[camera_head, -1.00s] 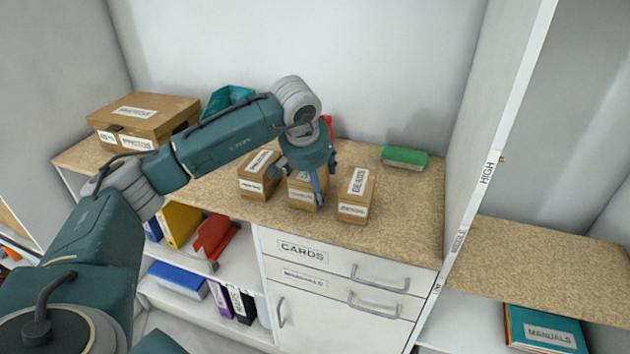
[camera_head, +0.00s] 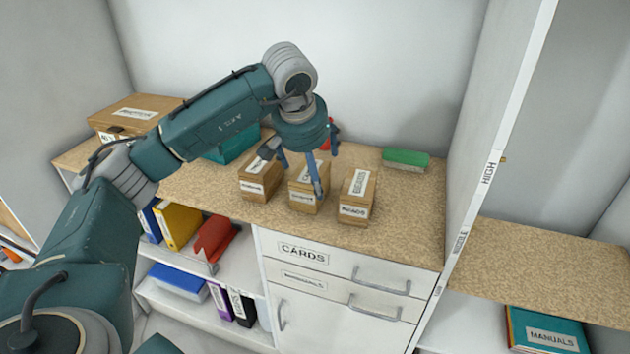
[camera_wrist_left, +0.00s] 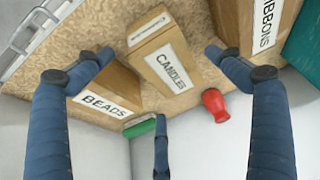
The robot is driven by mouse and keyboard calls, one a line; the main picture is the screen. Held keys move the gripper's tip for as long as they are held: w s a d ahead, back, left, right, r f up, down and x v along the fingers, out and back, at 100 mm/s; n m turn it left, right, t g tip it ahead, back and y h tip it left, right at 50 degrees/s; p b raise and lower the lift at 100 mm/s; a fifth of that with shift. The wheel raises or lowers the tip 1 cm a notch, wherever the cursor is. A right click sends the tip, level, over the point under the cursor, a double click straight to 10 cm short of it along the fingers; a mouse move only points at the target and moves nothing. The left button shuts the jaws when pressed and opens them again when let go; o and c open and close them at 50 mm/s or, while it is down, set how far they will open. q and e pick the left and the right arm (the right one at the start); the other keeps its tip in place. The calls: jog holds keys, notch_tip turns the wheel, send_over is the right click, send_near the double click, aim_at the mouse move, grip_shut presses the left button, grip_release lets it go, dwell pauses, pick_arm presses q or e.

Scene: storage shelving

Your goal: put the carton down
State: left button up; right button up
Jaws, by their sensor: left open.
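The middle carton, labelled CANDLES (camera_wrist_left: 165,62), stands on the speckled counter (camera_head: 400,220) in a row of three small brown cartons. It also shows in the head view (camera_head: 304,198), partly hidden by my fingers. My left gripper (camera_head: 294,172) is just above it, pointing down, with its fingers open. In the wrist view its blue fingers are spread around the carton (camera_wrist_left: 158,62), with gaps on both sides. The BEADS carton (camera_head: 357,197) is to the right in the head view and the RIBBONS carton (camera_head: 260,184) to the left. My right gripper is not in view.
A green block (camera_head: 405,158) lies at the back right and a red vase (camera_wrist_left: 213,102) stands behind the cartons. A large brown box (camera_head: 130,115) and a teal bin (camera_head: 232,148) are at the left. A white upright panel (camera_head: 485,180) bounds the counter's right side.

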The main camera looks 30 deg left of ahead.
pick_arm(q)
jog(key=v, duration=0.4)
jog(key=shift+r, duration=0.3)
jog(key=shift+s+r, duration=0.3)
jog(key=shift+r, duration=0.15)
